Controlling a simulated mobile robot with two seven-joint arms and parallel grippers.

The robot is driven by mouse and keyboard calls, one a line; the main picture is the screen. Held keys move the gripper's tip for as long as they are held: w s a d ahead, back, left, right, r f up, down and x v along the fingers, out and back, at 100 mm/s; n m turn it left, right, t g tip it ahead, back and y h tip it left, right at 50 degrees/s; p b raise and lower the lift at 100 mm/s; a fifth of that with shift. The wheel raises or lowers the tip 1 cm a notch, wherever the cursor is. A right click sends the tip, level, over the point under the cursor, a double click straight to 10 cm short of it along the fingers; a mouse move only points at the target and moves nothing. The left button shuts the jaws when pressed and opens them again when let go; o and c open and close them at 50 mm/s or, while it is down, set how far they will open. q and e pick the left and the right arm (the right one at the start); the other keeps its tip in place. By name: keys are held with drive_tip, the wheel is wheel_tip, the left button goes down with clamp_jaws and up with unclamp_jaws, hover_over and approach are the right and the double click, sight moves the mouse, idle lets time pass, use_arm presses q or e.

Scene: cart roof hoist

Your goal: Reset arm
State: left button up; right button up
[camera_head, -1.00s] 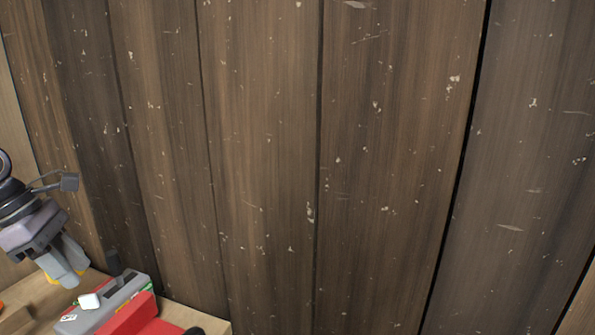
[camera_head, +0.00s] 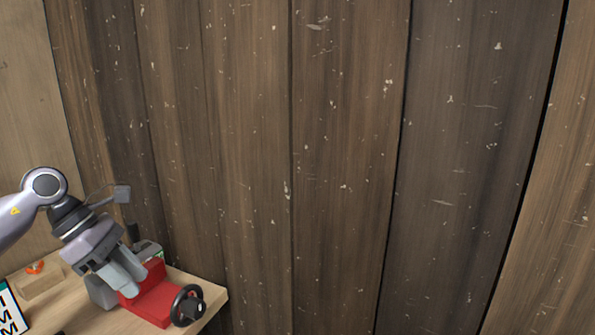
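My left gripper (camera_head: 125,272) comes in from the left in the head view and points down over the wooden table. Its two grey fingers overlap the red cart-like object (camera_head: 157,303) from this angle. I cannot tell whether they touch it or how far apart they are. The red object has a black wheel-shaped part (camera_head: 187,305) at its right end. A grey and green part (camera_head: 150,250) stands behind it, partly hidden by the gripper. My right gripper is not in view.
The light wooden table (camera_head: 205,285) ends at the lower right. A wood block (camera_head: 38,285) with an orange piece (camera_head: 36,267) is at left, near a lettered plate (camera_head: 10,308). A dark plank wall (camera_head: 340,160) fills the background.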

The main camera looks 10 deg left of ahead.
use_arm(q)
drive_tip(key=s+d+f+n+t+h, duration=0.1)
drive_tip(key=d+f+n+t+h, duration=0.25)
drive_tip(key=d+n+h, duration=0.4)
drive_tip(key=d+f+n+t+h, duration=0.3)
drive_tip(key=d+n+t+h, duration=0.15)
drive_tip(key=d+n, duration=0.65)
drive_tip(key=s+a+f+n+t+y, duration=0.1)
drive_tip(key=s+f+n+t+y, duration=0.15)
drive_tip(key=f+n+y, duration=0.6)
drive_tip(key=s+a+f+n+t+y, duration=0.2)
drive_tip(key=f+n+t+y, duration=0.25)
drive_tip(key=n, duration=0.75)
drive_tip(key=s+a+f+n+g+y, duration=0.1)
drive_tip(key=s+f+n+g+y, duration=0.2)
drive_tip(key=s+f+n+g, duration=0.3)
drive_tip(key=s+f+n, duration=0.3)
drive_tip(key=s+f, duration=0.3)
drive_tip(key=shift+s+f, duration=0.15)
drive_tip(key=shift+a, duration=0.1)
